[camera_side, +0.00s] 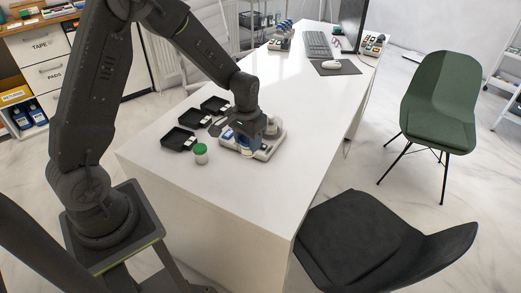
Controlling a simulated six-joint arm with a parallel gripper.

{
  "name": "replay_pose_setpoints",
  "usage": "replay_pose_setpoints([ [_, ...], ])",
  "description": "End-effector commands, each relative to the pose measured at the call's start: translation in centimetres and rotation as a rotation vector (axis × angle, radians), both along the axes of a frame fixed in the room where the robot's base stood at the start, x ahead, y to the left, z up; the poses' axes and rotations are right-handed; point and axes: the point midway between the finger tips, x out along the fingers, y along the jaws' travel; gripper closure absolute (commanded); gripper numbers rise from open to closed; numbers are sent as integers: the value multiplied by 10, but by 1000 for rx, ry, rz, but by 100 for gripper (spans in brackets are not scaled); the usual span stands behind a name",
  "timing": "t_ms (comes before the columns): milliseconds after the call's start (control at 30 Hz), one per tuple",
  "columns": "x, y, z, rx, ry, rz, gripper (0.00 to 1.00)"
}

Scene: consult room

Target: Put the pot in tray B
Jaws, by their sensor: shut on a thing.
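My gripper (230,134) is over the desk, just right of the black trays. It is shut on a small blue-topped thing (228,134), probably a pot, mostly hidden by the fingers. I cannot tell whether that thing is clear of the rack below. A white pot with a green lid (201,154) stands upright on the desk, in front of the trays and apart from my gripper. Three black trays stand in a slanting row: a near one (167,146), a middle one (184,121) and a far one (207,108). Their letters are too small to read.
A pale rack (264,153) holding small items sits under and right of my gripper. The white desk (200,185) is clear at the front. A mouse (331,65) on a dark mat and a keyboard (317,45) lie farther back. A black chair (370,240) stands at the right edge.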

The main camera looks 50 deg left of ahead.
Motion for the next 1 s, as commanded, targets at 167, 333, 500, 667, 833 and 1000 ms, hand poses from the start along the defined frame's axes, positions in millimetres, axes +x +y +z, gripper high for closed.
replay_pose_setpoints([
  [167,-16,-30,-4,0,-1,-180,79],
  [333,-4,-8,-2,1,-4,-66,79],
  [500,23,60,8,1,-4,301,79],
  [667,35,139,20,1,-4,700,79],
  [833,33,207,31,1,-2,1034,79],
  [1000,26,245,37,0,0,1224,79],
])
